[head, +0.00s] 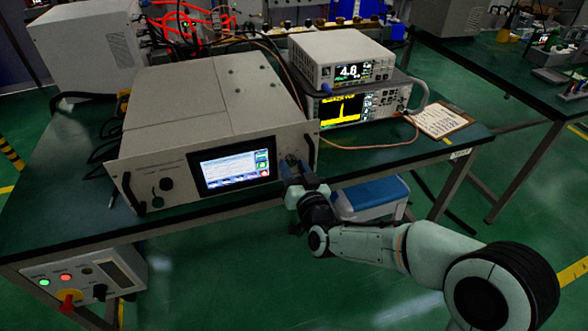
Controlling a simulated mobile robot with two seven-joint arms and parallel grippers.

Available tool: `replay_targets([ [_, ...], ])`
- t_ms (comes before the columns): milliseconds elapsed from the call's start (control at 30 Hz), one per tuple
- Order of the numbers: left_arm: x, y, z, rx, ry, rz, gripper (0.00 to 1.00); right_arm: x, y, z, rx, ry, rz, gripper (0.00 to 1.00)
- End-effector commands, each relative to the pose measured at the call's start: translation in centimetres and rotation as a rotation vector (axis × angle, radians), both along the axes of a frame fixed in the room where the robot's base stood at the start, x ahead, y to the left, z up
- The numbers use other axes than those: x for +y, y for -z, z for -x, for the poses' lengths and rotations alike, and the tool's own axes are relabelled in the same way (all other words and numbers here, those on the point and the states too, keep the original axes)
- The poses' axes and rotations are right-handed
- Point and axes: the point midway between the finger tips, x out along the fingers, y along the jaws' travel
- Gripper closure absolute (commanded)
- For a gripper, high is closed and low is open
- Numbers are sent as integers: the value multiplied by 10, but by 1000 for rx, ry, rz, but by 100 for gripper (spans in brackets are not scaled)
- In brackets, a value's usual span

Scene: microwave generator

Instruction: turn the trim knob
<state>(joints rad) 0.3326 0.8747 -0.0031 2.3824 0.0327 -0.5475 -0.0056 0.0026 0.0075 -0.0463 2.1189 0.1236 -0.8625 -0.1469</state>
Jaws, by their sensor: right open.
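The microwave generator (225,125) is a beige rack box with a lit screen (235,168) on its front panel. A small dark knob (291,159) shows on the panel right of the screen, partly hidden by my right gripper (291,172); it may be the trim knob, but no label is readable. My right gripper is open, with its fingertips close in front of the panel at that knob. I cannot tell whether they touch it or stand around it. A black knob (166,184) is on the panel left of the screen. My left gripper is out of view.
The generator has black handles at both front corners, the right handle (309,151) close to my right gripper. Two stacked instruments (343,60) and a clipboard (436,121) stand to the right. A blue-lidded box (372,193) is below the table edge, behind my right arm.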

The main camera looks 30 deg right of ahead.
Motion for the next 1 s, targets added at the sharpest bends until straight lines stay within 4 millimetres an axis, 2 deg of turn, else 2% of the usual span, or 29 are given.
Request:
replay_targets([
  [267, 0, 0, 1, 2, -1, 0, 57, -1, -1, -2, -1, 0, 0, 58],
  [400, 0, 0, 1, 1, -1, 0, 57, 0, 0, -1, -1, 0, 0, 100],
  [767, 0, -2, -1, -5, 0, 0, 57, 0, 0, -1, 9, 0, 38, 100],
  [1000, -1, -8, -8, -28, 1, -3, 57, -1, 0, -1, 42, 1, 171, 100],
])
